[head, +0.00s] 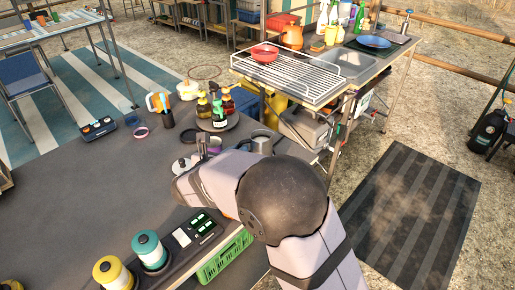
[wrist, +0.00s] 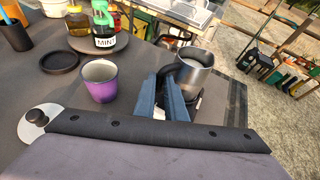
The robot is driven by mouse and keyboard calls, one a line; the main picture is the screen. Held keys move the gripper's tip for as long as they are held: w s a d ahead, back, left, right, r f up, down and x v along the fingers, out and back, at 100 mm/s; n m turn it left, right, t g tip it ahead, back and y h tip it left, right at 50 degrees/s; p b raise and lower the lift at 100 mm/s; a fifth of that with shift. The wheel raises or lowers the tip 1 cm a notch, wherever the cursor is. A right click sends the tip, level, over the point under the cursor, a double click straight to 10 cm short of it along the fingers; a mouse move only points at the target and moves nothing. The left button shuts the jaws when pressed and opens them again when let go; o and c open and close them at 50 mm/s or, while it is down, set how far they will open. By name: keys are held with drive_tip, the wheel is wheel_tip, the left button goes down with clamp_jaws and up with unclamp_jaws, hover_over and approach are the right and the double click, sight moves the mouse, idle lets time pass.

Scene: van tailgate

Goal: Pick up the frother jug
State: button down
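The frother jug is a steel jug with a pale inside and a dark handle. In the wrist view the jug (wrist: 196,77) is upright, just beyond my fingers, near the table's right edge. My gripper (wrist: 168,84) has its two blue-grey fingers close together at the handle side of the jug, with a narrow gap between them. They overlap the handle in the picture; whether they touch or clamp it I cannot tell. In the head view the jug (head: 262,143) stands at the table's far right, and my arm hides most of the gripper.
A purple cup (wrist: 101,83) stands left of the fingers. A dark round coaster (wrist: 60,62) and a tray of syrup bottles (wrist: 104,32) are behind it. A round silver-grey piece with a black knob (wrist: 38,120) is at left. The wire rack bench (head: 290,75) lies beyond the table.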

drive_tip(key=shift+r, duration=0.3)
wheel_tip(320, 180, up, 10)
drive_tip(key=shift+f+p, duration=0.25)
drive_tip(key=shift+p, duration=0.15)
idle(1.0)
